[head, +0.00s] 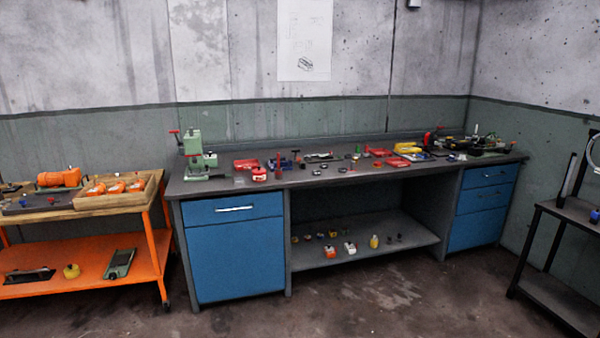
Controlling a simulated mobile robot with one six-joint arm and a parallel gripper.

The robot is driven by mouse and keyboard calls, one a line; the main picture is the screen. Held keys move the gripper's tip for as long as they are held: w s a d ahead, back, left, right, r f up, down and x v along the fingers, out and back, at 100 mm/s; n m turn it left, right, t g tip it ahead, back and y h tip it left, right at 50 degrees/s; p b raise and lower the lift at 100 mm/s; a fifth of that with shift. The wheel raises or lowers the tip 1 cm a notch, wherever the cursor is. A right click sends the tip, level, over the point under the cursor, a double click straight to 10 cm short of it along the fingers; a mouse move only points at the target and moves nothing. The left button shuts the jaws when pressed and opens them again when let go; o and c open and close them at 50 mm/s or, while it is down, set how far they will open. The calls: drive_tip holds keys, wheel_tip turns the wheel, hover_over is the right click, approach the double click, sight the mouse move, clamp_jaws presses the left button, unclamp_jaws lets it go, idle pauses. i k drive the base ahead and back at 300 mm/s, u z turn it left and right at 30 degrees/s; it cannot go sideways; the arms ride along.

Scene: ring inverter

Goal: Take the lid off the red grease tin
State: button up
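A small round red container (259,175) with a pale patch on it stands near the front edge of the workbench (330,178), left of the middle. It looks like the red grease tin, but it is too small to tell its lid from its body. My gripper is not in view, and nothing is seen touching the container.
A red tray (246,164) lies just behind the container. A green press (198,155) stands to its left. Several small tools and parts spread rightward. An orange cart (90,270) stands left and a dark rack (560,245) right. The floor (370,305) in front is clear.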

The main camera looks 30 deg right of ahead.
sight(258, 170)
drive_tip(key=z, duration=0.6)
drive_tip(key=k, duration=1)
drive_tip(key=u, duration=0.05)
drive_tip(key=i, duration=0.9)
